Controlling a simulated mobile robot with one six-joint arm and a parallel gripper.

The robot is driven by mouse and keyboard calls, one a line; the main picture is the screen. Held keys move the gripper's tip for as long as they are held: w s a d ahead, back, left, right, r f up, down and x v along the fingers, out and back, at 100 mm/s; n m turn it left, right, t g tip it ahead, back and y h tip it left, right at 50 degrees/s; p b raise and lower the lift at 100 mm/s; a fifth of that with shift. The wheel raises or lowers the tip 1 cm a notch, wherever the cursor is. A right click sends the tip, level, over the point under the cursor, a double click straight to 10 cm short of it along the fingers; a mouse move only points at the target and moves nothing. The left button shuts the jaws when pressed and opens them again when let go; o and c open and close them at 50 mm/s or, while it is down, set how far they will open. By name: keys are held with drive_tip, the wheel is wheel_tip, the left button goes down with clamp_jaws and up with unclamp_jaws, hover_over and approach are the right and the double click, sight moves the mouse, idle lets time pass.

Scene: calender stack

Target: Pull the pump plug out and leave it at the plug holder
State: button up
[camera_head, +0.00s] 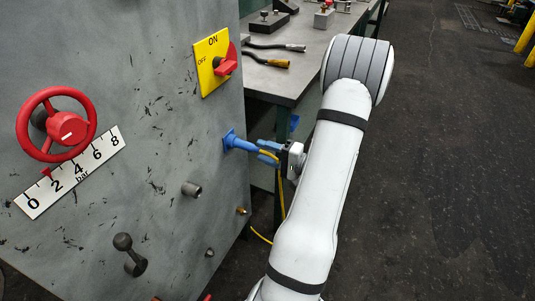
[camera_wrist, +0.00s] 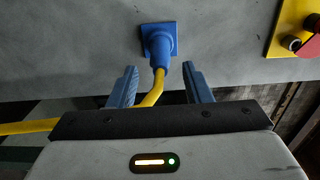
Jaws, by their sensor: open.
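The blue pump plug (camera_head: 241,144) sits in a square blue socket (camera_head: 229,139) on the grey panel, with a yellow cable hanging from its outer end. In the wrist view the plug (camera_wrist: 158,45) points toward me, with its yellow cable (camera_wrist: 152,92) running down between the fingers. My gripper (camera_head: 268,151) is at the plug's outer end; in the wrist view my gripper (camera_wrist: 160,82) is open, one blue finger on each side of the cable, with gaps to both. I cannot make out the plug holder for certain; a short grey pipe (camera_head: 191,189) sticks out of the panel below the socket.
The panel holds a red handwheel (camera_head: 67,132) over a bar scale, a yellow switch plate (camera_head: 208,64) with a red knob, and a dark ball-ended lever (camera_head: 128,254). A workbench (camera_head: 284,82) with tools stands behind. The floor at the right is clear.

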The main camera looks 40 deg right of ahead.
sight(248, 146)
drive_tip(key=x, duration=0.4)
drive_tip(key=shift+w+a+f, duration=0.1)
drive_tip(key=shift+w+f, duration=0.05)
drive_tip(key=shift+w, duration=0.05)
drive_tip(key=shift+b+x, duration=0.3)
drive_tip(key=shift+x, duration=0.7)
drive_tip(key=shift+c, duration=0.5)
clamp_jaws()
